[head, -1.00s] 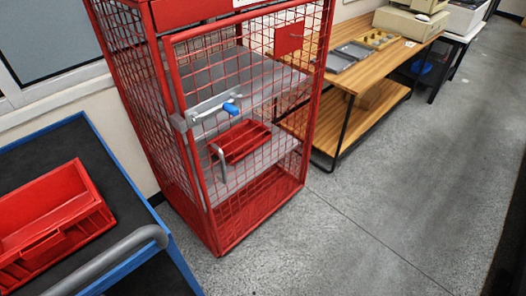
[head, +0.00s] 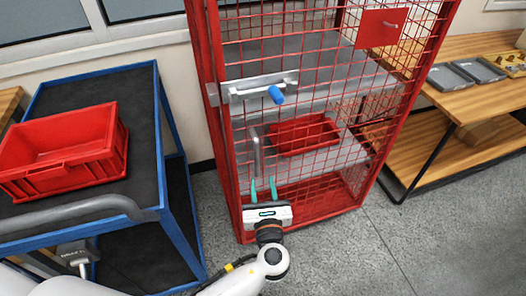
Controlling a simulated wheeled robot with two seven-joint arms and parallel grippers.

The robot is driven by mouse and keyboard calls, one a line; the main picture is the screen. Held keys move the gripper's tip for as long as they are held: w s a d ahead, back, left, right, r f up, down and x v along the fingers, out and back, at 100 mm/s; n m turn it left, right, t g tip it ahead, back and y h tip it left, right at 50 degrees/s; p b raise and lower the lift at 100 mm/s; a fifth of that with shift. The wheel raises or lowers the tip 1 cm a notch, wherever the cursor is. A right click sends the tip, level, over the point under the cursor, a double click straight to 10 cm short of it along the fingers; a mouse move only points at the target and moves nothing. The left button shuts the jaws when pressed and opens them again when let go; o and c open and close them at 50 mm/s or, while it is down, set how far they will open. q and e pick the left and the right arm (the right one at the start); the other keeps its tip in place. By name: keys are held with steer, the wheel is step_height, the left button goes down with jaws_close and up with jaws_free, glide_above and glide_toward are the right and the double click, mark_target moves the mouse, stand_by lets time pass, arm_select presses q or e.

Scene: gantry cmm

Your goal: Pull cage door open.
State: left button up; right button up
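The red mesh cage door (head: 300,170) fills the upper middle of the head view and appears shut. A grey latch plate with a blue knob (head: 276,95) sits at its left side, and a grey vertical pull handle (head: 257,152) is below it. My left gripper (head: 263,188) is in front of the door, just below the pull handle. Its two teal fingers point up and are spread apart with nothing between them. I cannot tell whether they touch the handle. My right gripper is not seen.
A blue-framed cart (head: 140,190) with a red crate (head: 62,150) stands left of the cage. A red tray (head: 303,134) lies on a shelf inside the cage. A wooden bench (head: 460,100) stands to the right. The floor in front right is clear.

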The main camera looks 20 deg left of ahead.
mark_target(257, 155)
arm_select(q)
steer(key=x, duration=0.5)
steer(key=shift+a+r, duration=0.25)
steer(key=x, duration=0.5)
steer(key=shift+w+f, duration=0.1)
steer(key=shift+w, duration=0.15)
steer(key=shift+w+a, duration=0.25)
steer(key=shift+w, duration=0.25)
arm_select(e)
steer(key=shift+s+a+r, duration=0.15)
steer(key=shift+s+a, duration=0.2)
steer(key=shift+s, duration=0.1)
arm_select(q)
jaws_close()
